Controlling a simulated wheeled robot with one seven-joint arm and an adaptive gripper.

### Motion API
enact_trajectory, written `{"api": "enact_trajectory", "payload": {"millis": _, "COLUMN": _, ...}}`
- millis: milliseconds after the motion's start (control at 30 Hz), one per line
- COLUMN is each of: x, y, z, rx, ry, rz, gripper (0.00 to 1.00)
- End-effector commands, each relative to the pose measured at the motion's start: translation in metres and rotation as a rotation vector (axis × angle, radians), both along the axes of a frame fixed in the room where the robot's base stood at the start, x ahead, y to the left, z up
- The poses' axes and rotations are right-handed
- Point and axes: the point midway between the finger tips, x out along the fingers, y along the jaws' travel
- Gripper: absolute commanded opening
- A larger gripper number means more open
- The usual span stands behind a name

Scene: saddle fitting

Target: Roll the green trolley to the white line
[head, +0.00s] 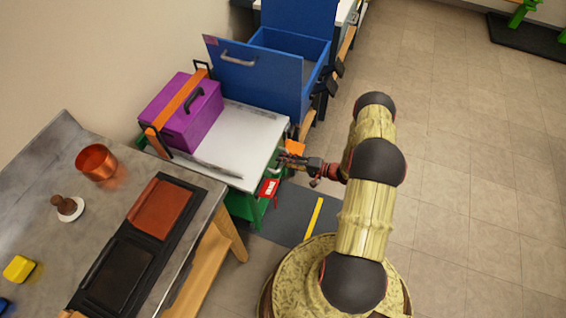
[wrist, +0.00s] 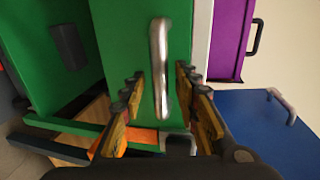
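The green trolley (head: 245,205) stands between the grey workbench and the blue cabinet, with a pale top (head: 235,140). In the wrist view its green panel (wrist: 120,40) carries a silver upright handle (wrist: 160,65). My gripper (head: 287,163) is at the trolley's right end. In the wrist view my gripper (wrist: 163,100) is open, with one finger on each side of the handle and gaps visible between. I see no white line; a yellow stripe (head: 314,217) lies on a dark floor mat (head: 285,210) in front of the trolley.
A purple box (head: 185,110) with an orange strap sits on the trolley top. A blue cabinet (head: 265,85) with an open drawer stands right behind it. The workbench (head: 60,150) holds a copper pot (head: 97,162) and trays. Tiled floor (head: 460,150) at right is clear.

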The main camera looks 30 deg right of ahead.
Motion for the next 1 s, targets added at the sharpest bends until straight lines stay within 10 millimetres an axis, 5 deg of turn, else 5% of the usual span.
{"api": "enact_trajectory", "payload": {"millis": 400, "x": 0.0068, "y": 0.0058, "z": -0.0017, "rx": 0.001, "ry": 0.001, "rz": 0.000, "gripper": 0.30}}
{"api": "enact_trajectory", "payload": {"millis": 1000, "x": 0.0064, "y": 0.0057, "z": -0.0020, "rx": 0.001, "ry": 0.002, "rz": 0.000, "gripper": 0.00}}
